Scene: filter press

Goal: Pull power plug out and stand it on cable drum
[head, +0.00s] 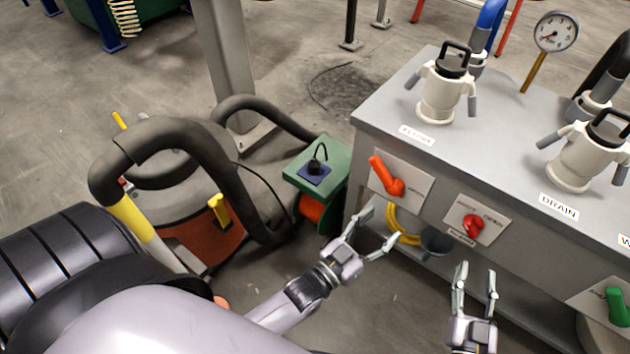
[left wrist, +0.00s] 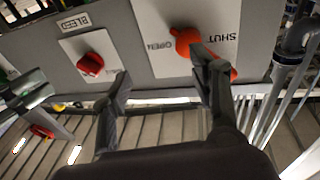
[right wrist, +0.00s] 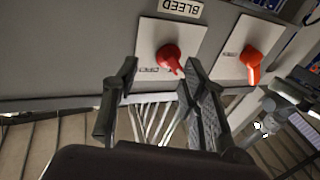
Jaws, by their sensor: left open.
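A black plug (head: 315,166) with a black cable looping up from it stands on a blue square on top of the green cable drum (head: 297,171). An orange reel shows under the drum's green top. I cannot tell whether the plug sits in a socket there. My left gripper (head: 379,229) is open and empty, right of the drum and close to the bench front; its fingers also show in the left wrist view (left wrist: 160,68). My right gripper (head: 477,270) is open and empty, further right, before the bench; its fingers show in the right wrist view (right wrist: 161,68). Neither touches the plug.
The grey bench (head: 395,110) carries an orange handle (head: 386,178), a red knob (head: 473,225) and a green handle (head: 617,306) on its front. A yellow hose (head: 400,228) hangs beneath. A vacuum with a thick black hose (head: 190,140) stands left of the drum.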

